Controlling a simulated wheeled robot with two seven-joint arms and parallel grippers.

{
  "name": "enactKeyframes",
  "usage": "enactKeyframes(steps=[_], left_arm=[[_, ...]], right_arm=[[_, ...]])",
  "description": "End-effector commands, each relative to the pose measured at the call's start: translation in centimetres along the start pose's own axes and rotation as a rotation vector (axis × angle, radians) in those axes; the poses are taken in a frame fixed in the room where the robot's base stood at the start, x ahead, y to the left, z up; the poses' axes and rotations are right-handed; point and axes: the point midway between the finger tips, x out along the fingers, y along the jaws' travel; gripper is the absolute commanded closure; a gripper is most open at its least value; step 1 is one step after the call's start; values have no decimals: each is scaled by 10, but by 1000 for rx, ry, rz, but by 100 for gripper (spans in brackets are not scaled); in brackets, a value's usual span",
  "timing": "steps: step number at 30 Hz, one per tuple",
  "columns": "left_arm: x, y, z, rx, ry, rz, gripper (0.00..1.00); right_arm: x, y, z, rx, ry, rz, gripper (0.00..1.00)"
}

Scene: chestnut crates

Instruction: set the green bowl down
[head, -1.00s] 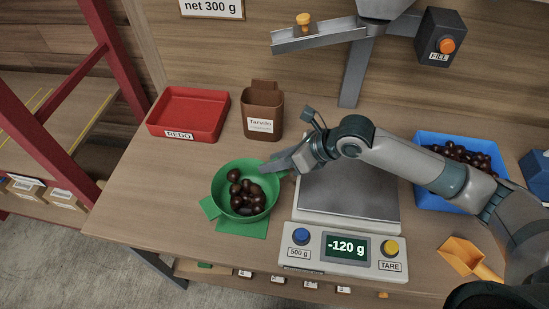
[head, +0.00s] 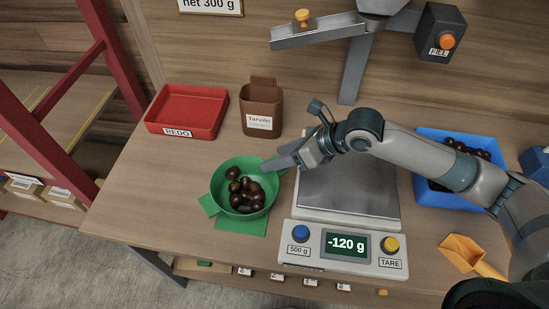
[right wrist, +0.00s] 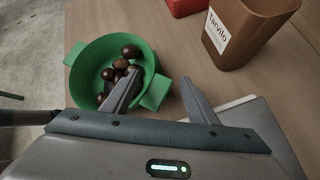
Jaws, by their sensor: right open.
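The green bowl (head: 217,186) stands upright on a green mat (head: 240,227), left of the scale, with several brown chestnuts (head: 246,190) in it. My right gripper (head: 278,156) is open and empty just above the bowl's right side. In the right wrist view the bowl (right wrist: 88,62) shows with its near handle (right wrist: 156,93) in line with the gap between the open fingers (right wrist: 160,88). The fingers look clear of the handle, though the exact gap is hard to tell. My left gripper is out of view.
The scale (head: 348,193) reads -120 g and its plate looks empty. Behind stand a red REDO tray (head: 187,134) and a brown Tarvilo container (head: 261,102). A blue crate (head: 425,190) of chestnuts and an orange scoop (head: 462,251) are at right. A chute (head: 320,36) hangs above.

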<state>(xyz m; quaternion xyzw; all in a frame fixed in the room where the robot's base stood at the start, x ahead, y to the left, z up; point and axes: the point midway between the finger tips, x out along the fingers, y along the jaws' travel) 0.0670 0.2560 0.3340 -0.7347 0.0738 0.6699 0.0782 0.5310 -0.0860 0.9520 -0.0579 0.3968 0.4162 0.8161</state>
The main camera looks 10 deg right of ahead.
Motion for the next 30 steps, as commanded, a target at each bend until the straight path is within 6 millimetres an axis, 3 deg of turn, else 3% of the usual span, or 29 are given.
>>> enactKeyframes(steps=[16,21,30], left_arm=[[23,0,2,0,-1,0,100],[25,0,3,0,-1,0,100],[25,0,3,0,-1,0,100]], right_arm=[[-84,-1,-1,-1,0,-2,47],[-96,0,0,1,1,0,47],[-98,0,0,1,1,1,47]])
